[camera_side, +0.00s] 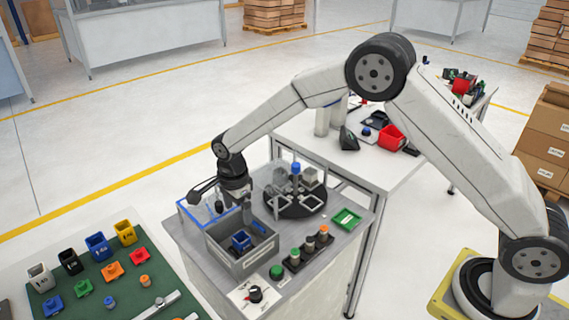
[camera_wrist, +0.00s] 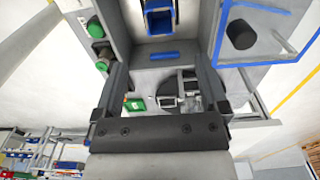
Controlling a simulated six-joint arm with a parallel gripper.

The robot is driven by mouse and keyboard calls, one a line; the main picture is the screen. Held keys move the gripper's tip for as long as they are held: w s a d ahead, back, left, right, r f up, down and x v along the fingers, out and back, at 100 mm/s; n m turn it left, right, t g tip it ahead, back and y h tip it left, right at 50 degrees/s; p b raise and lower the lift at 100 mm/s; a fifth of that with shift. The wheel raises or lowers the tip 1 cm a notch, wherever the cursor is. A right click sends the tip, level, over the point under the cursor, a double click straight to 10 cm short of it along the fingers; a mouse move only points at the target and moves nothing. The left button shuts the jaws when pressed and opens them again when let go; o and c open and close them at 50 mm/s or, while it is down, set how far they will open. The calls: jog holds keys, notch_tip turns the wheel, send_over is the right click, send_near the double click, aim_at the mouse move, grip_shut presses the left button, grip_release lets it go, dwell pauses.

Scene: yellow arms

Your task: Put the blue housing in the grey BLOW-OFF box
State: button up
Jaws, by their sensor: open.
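The blue housing (camera_side: 241,240) sits inside the grey box (camera_side: 224,260) on the grey workbench. It also shows in the wrist view (camera_wrist: 159,20), cut off by the top edge. I cannot read any lettering on the box.
A blue-edged clear tray (camera_side: 205,213) stands behind the box. A dark round fixture (camera_side: 294,201) is at the back right. Green and orange buttons (camera_side: 308,247), a green tray (camera_side: 346,219) and a green mat (camera_side: 90,275) with coloured parts are nearby.

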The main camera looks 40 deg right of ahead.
dwell(0.3)
jog(key=s+d+r+n+t, duration=0.1)
jog(key=s+d+r+n, duration=0.1)
jog(key=s+d+n, duration=0.2)
jog(key=s+d+r+n, duration=0.2)
jog(key=s+d+n, duration=0.3)
jog(key=s+n, duration=0.3)
jog(key=s+d+r+n+t, duration=0.1)
jog(key=s+d+n, duration=0.3)
jog(key=s, duration=0.7)
jog(key=shift+s+d+r+n+t, duration=0.2)
jog(key=shift+d+r+n+t, duration=0.1)
jog(key=shift+r+n, duration=0.65)
jog(key=shift+f, duration=0.1)
